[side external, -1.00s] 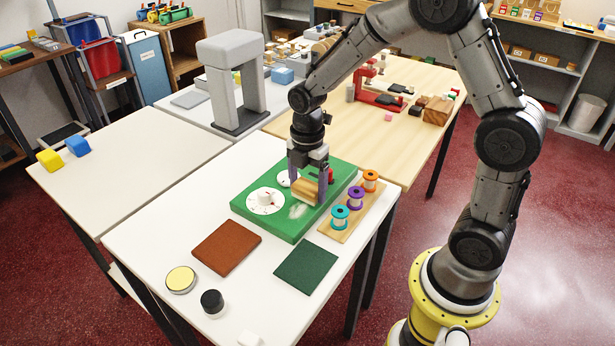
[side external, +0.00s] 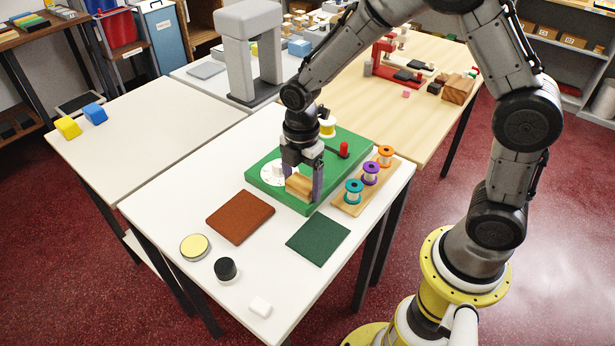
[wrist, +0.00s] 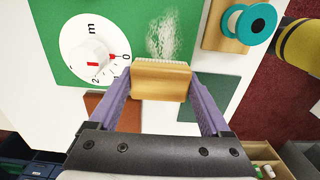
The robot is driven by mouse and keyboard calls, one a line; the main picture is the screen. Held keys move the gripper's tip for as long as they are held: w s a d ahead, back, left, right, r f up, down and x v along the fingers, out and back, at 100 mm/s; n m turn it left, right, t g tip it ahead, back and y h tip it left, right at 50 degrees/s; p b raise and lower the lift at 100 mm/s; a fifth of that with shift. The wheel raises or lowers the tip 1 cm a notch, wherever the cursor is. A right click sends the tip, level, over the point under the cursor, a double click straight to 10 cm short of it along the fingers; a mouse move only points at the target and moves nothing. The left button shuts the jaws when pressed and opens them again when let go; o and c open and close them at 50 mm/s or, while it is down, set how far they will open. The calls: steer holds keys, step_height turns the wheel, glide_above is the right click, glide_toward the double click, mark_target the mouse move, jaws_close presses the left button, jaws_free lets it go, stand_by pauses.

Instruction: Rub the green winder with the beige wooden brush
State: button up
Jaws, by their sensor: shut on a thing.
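The green winder (side external: 262,184) is a flat green board on the white table, with a white dial (wrist: 70,45), a red-knobbed lever (side external: 343,150) and a yellow spool (side external: 327,128). My gripper (side external: 302,189) is shut on the beige wooden brush (side external: 299,186), over the winder's front part. In the wrist view the brush (wrist: 160,84) lies level between the fingers, its pale bristles showing along its upper edge. A whitish smudge (wrist: 167,38) on the green surface lies just beyond the bristles. I cannot tell whether the bristles touch the board.
A wooden rack (side external: 350,205) with teal, purple and orange spools stands close to the right. A brown pad (side external: 240,217) and dark green pad (side external: 318,240) lie in front. A yellow-topped tin (side external: 194,247), black-topped jar (side external: 226,269) and white block (side external: 260,307) are nearer the front.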

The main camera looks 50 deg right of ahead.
steer(key=d, duration=0.7)
steer(key=shift+d, duration=0.2)
step_height(320, 180, up, 8)
stand_by(0.6)
stand_by(0.6)
